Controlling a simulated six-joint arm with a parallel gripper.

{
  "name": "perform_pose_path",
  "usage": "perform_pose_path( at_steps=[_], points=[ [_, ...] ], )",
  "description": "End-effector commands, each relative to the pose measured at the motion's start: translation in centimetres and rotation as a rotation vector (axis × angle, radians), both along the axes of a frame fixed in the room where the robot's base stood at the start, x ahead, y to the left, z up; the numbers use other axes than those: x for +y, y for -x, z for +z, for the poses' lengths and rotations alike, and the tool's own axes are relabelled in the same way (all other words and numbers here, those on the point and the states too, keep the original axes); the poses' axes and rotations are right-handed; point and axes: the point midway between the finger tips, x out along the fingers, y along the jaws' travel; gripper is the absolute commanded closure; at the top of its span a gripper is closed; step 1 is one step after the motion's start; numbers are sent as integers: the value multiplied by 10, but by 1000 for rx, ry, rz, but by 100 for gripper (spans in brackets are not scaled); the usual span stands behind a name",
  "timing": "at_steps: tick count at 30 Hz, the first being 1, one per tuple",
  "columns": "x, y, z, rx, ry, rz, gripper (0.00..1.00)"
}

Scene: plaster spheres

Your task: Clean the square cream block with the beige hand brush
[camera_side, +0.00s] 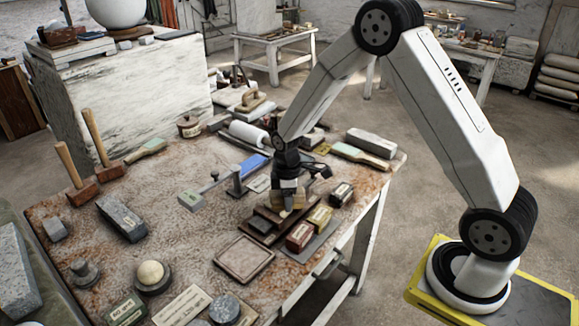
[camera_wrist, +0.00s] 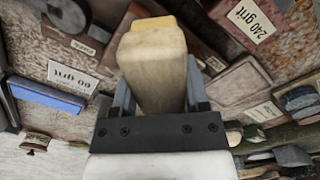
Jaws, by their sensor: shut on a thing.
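My gripper (camera_side: 287,192) is over the right part of the stained worktable (camera_side: 165,215). It is shut on a beige, block-shaped thing, which I take to be the beige hand brush (camera_wrist: 154,75). Its blunt end and a yellow patch behind it show in the wrist view; I cannot make out bristles. In the side view the jaws and held thing are close above a dark brown board (camera_side: 262,224); I cannot tell whether they touch. I cannot pick out the square cream block with certainty, and it may be hidden behind the held thing.
Brown and yellow labelled blocks (camera_side: 300,236) stand right of the gripper. A square brown tray (camera_side: 244,258) lies in front. A metal-handled tool (camera_side: 210,188) and a blue block (camera_side: 252,166) are to the left. Mallets (camera_side: 80,180) stand far left.

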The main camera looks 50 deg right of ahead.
Motion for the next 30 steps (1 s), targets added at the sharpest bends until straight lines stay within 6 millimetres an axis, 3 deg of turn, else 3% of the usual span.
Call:
perform_pose_path(
  at_steps=[30],
  points=[
    [16,-16,14,0,0,1,89]
  ],
)
